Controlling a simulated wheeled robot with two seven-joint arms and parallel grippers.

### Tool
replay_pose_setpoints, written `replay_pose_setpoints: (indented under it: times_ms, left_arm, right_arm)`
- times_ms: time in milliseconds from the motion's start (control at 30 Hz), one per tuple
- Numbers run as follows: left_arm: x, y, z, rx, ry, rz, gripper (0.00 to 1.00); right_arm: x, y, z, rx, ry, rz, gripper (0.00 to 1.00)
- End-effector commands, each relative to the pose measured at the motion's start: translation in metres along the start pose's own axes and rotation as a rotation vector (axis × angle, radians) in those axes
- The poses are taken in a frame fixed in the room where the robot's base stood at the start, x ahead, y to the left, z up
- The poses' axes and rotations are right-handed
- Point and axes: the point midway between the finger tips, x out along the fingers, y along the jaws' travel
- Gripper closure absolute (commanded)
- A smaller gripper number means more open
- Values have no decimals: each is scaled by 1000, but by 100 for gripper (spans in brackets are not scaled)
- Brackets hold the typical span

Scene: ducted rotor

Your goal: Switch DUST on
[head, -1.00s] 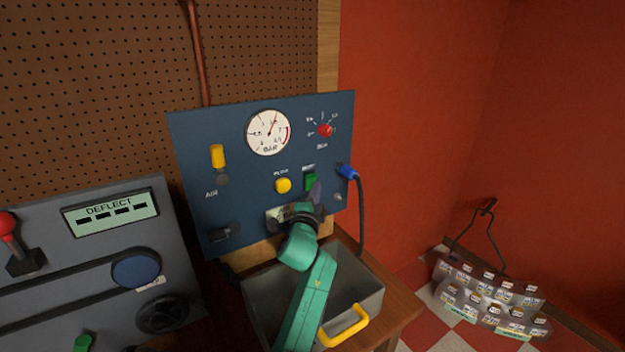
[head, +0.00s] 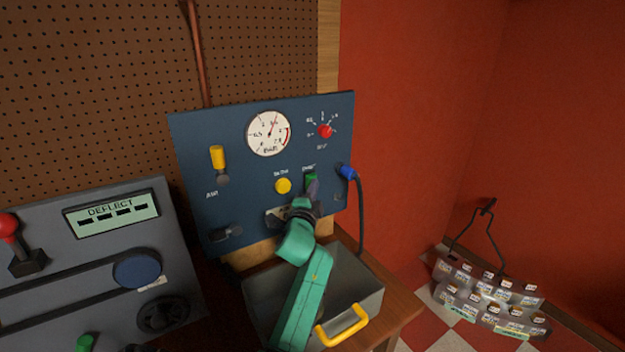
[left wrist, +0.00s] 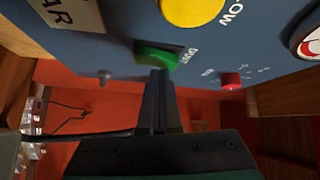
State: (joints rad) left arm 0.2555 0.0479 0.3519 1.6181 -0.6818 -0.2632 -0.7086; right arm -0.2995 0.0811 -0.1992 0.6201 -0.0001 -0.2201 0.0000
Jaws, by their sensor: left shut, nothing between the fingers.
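The DUST switch is a green rocker (head: 311,177) on the blue panel (head: 200,140), under its small label. In the left wrist view the green rocker (left wrist: 157,55) sits beside the word DUST. My left gripper (head: 313,188) is shut and empty, its fingers pointing at the panel. In the left wrist view its fingertips (left wrist: 160,72) are at the lower edge of the rocker, touching or almost touching it. The fingers partly cover the rocker in the head view. I cannot tell which way the rocker is tipped. My right gripper is not in view.
A yellow button (head: 283,186) lies just left of the rocker. A red knob (head: 325,131), a gauge (head: 268,134) and a blue plug with its cable (head: 347,172) are also on the panel. A grey bin (head: 368,291) with a yellow handle stands below my left arm.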

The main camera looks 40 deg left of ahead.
Motion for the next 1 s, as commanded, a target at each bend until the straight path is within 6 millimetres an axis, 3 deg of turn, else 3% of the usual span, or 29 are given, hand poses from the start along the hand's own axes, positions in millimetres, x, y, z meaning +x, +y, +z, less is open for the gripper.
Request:
replay_pose_setpoints:
  times_ms: [600, 1000]
  left_arm:
    - [2, -2, 2, 0, 0, 0, 100]
    - [-10, 7, -7, 0, -1, -1, 100]
  right_arm:
    - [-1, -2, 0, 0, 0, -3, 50]
    - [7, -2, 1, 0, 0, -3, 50]
